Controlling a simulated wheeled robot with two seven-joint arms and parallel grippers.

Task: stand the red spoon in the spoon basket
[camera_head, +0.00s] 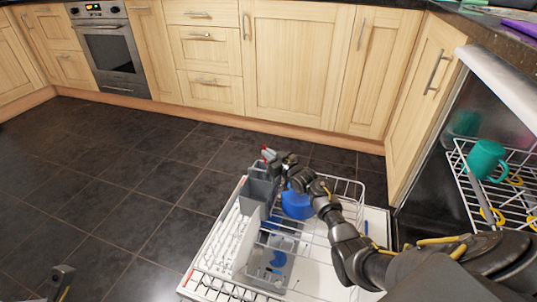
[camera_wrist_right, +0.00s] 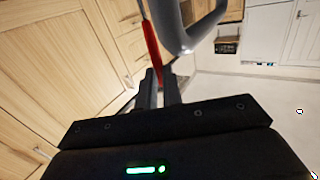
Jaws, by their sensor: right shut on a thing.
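The red spoon (camera_wrist_right: 151,42) is between the fingers of my right gripper (camera_wrist_right: 159,88) in the right wrist view, its handle running up away from them. Whether the spoon's lower end is inside the basket cannot be told. A grey looped part (camera_wrist_right: 190,25) is close beside the spoon in the wrist view. My left gripper (camera_head: 60,280) shows only partly, at the lower left.
The basket is at the pulled-out dishwasher rack (camera_head: 345,190), over the open door (camera_head: 205,272). A blue dish (camera_head: 297,204) stands in the rack near my right arm. A teal mug (camera_head: 486,160) is on the upper rack at right. Floor at left is clear.

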